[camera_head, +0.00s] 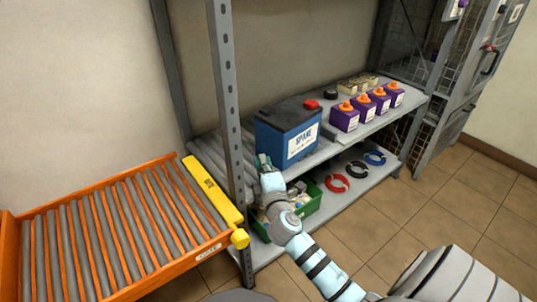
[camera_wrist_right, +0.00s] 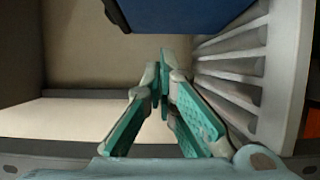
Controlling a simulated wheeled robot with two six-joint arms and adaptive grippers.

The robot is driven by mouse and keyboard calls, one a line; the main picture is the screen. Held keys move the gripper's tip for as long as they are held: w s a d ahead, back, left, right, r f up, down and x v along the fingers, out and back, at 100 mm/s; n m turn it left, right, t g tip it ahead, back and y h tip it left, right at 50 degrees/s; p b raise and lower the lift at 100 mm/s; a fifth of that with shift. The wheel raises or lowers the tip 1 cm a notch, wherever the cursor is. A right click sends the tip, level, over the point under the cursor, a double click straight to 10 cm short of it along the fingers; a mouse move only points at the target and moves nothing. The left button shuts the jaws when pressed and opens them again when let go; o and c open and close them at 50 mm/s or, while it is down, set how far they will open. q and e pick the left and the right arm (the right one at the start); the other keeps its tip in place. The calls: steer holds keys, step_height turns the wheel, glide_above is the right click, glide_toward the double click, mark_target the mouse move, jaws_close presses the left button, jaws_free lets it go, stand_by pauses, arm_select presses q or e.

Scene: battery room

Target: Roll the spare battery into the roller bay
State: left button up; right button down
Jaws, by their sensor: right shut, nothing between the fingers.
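The spare battery (camera_head: 268,138) is a blue box with a dark top, a red cap and a white "SPARE" label. It stands upright on the shelf, by grey rollers (camera_head: 208,150) to its left. Its blue side fills the top of the right wrist view (camera_wrist_right: 185,12). My right gripper (camera_head: 263,160) is shut and empty at the battery's lower front left corner; I cannot tell whether it touches. Its teal fingers (camera_wrist_right: 163,62) point toward the battery, beside rollers (camera_wrist_right: 235,68). An orange-framed roller bed (camera_head: 110,235) lies empty at left. My left gripper is out of view.
A yellow bar (camera_head: 213,190) lies along the roller bed's right end, beside a grey shelf post (camera_head: 229,110). Several purple boxes (camera_head: 344,120) stand right of the battery. A green crate (camera_head: 309,207) and cable coils (camera_head: 336,184) are on the lower shelf. The tiled floor in front is clear.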

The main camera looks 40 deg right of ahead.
mark_target(269, 150)
steer(key=w+d, duration=0.1)
steer(key=d, duration=0.1)
steer(key=w+d+b, duration=0.1)
steer(key=w+d, duration=0.1)
steer(key=shift+w+d, duration=0.1)
steer(key=shift+w, duration=0.05)
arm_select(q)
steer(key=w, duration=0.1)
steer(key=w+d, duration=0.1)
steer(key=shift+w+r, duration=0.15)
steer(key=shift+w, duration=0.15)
arm_select(e)
steer(key=shift+w+d, duration=0.1)
steer(key=shift+d, duration=0.2)
